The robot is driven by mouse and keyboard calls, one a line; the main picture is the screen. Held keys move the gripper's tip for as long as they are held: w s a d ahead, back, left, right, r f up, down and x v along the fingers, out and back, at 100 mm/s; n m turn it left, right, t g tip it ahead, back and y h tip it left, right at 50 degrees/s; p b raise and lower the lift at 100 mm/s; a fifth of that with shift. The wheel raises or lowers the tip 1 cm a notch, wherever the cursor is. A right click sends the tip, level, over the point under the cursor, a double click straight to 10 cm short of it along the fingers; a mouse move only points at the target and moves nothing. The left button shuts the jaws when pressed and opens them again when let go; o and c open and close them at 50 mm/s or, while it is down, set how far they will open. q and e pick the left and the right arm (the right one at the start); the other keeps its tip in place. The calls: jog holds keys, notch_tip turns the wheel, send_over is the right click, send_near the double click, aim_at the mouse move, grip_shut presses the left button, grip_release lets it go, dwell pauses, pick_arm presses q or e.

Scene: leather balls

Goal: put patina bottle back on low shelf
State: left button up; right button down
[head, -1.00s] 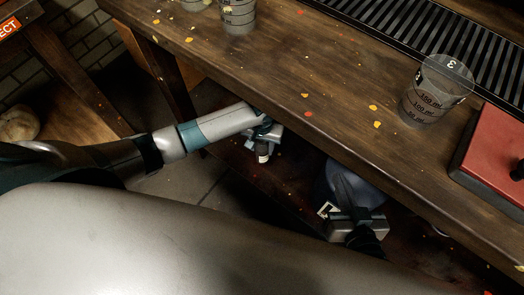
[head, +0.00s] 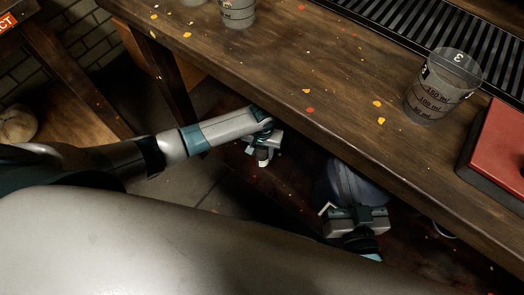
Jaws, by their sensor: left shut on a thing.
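My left gripper (head: 264,149) is under the front edge of the workbench, shut on a small bottle, taken to be the patina bottle (head: 264,157). Only a dark part and a pale part of the bottle show below the jaws; the rest is hidden by the gripper. The low shelf (head: 285,197) is the dark reddish-brown board under the bench, and the bottle appears over its left part. Whether the bottle touches the shelf I cannot tell. My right gripper (head: 357,217) is lower right, in front of a dark rounded object; its jaw opening cannot be made out.
The dark blue-grey rounded object (head: 349,184) stands under the bench. The paint-spattered bench top (head: 300,70) overhangs the shelf. On it are a measuring cup (head: 438,90), a red box (head: 500,145) and another cup (head: 238,12). A bench leg (head: 165,80) stands left.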

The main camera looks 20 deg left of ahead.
pick_arm(q)
jog(key=o, duration=1.1)
jog(key=shift+f, duration=0.1)
jog(key=shift+o, duration=0.2)
jog(key=shift+r, duration=0.3)
jog(key=shift+r+p, duration=0.3)
jog(key=shift+r, duration=0.3)
notch_tip(320, 180, up, 9)
jog(key=p, duration=0.2)
jog(key=shift+r+p, duration=0.15)
jog(key=shift+p, duration=0.25)
jog(key=shift+r, duration=0.6)
pick_arm(e)
jog(key=s+d+f+g+h, duration=0.1)
jog(key=s+d+f+g, duration=0.1)
jog(key=f, duration=0.3)
jog(key=s+d+f+g+h, duration=0.1)
jog(key=s+d+f+g, duration=0.1)
jog(key=s+f+g, duration=0.2)
jog(key=shift+d+f+m+g, duration=0.15)
jog(key=shift+f+m+g, duration=0.15)
jog(key=shift+f+g, duration=0.45)
pick_arm(q)
jog(key=shift+s+f, duration=0.1)
pick_arm(e)
jog(key=shift+s, duration=0.1)
